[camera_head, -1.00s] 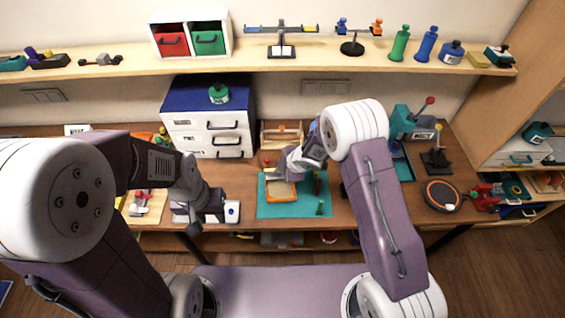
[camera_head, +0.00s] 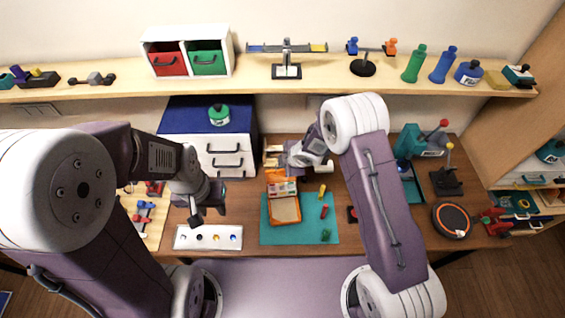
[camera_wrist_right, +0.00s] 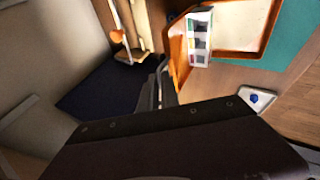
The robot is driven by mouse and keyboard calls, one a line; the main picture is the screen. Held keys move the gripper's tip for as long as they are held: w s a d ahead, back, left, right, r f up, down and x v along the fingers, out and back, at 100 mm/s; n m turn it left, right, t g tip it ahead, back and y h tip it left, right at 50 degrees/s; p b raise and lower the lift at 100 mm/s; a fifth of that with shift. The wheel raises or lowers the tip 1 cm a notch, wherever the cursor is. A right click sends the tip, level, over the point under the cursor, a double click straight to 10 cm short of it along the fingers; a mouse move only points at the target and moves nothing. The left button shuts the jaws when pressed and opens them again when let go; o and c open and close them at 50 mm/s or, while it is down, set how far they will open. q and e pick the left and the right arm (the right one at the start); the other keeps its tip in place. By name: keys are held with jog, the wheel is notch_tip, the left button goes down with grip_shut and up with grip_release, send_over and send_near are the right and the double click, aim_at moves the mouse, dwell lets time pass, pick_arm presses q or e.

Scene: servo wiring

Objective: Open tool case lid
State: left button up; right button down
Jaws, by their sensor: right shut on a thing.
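The orange tool case (camera_head: 286,221) lies on a teal mat (camera_head: 328,236), its tan inside facing up. Its lid (camera_head: 281,175) is raised at the far side and shows a white panel with coloured patches. The lid also shows in the right wrist view (camera_wrist_right: 179,58), beside the case tray (camera_wrist_right: 238,55). My right gripper (camera_head: 293,163) is at the lid's far edge and shut on it; its fingertips (camera_wrist_right: 161,88) are partly hidden in the wrist view. My left gripper (camera_head: 207,207) hangs open and empty above a white strip with coloured knobs.
The white strip (camera_head: 207,238) lies left of the mat. Small yellow, red and green pieces (camera_head: 324,212) lie on the mat right of the case. A white drawer cabinet (camera_head: 226,160) stands behind left. A round black-orange disc (camera_head: 451,220) lies at right.

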jog(key=shift+w+r, duration=0.1)
jog(key=shift+w, duration=0.15)
jog(key=c, duration=1.6)
grip_release()
jog(key=v, duration=0.9)
jog(key=shift+s, duration=0.15)
